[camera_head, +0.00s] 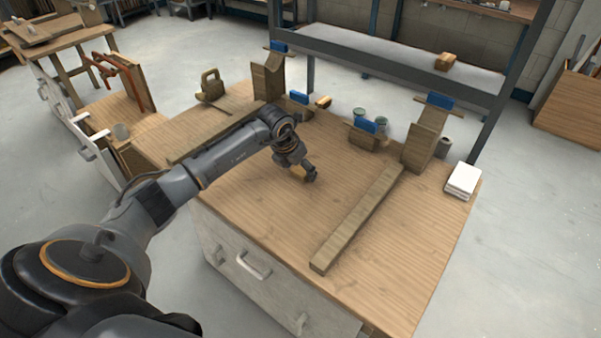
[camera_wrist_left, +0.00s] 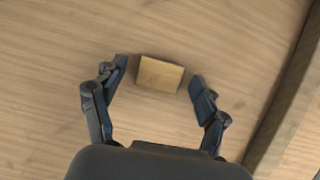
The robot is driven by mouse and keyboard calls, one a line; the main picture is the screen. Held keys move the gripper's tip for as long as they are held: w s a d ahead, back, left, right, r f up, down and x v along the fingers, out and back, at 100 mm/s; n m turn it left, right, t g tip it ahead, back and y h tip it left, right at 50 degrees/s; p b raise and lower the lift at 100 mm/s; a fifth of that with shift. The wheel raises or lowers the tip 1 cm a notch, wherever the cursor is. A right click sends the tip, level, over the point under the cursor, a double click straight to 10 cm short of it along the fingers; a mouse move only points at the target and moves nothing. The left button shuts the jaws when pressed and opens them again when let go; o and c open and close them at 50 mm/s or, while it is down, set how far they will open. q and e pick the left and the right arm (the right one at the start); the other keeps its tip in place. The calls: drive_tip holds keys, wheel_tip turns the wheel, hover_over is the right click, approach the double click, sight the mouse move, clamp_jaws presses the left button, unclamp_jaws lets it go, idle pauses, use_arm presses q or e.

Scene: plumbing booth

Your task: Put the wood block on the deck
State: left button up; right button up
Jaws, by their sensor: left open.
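A small tan wood block (camera_wrist_left: 160,74) lies on the wooden tabletop (camera_head: 240,210). In the left wrist view it sits between and slightly beyond the fingertips of my left gripper (camera_wrist_left: 163,80), with a gap on both sides. In the head view my left gripper (camera_head: 306,175) is low over the table and mostly hides this block. The left gripper is open and empty. A raised grey shelf (camera_head: 390,61) behind the table may be the deck, and another wood block (camera_head: 446,61) rests on it. My right gripper is not in view.
A long wooden beam (camera_head: 355,220) lies right of my left gripper. Wooden stands with blue pieces (camera_head: 432,120), small cups (camera_head: 381,126) and a small block (camera_head: 323,102) stand at the back. A white stack (camera_head: 463,181) is at the right edge. The front tabletop is clear.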

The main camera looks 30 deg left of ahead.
use_arm(q)
drive_tip(key=c, duration=1)
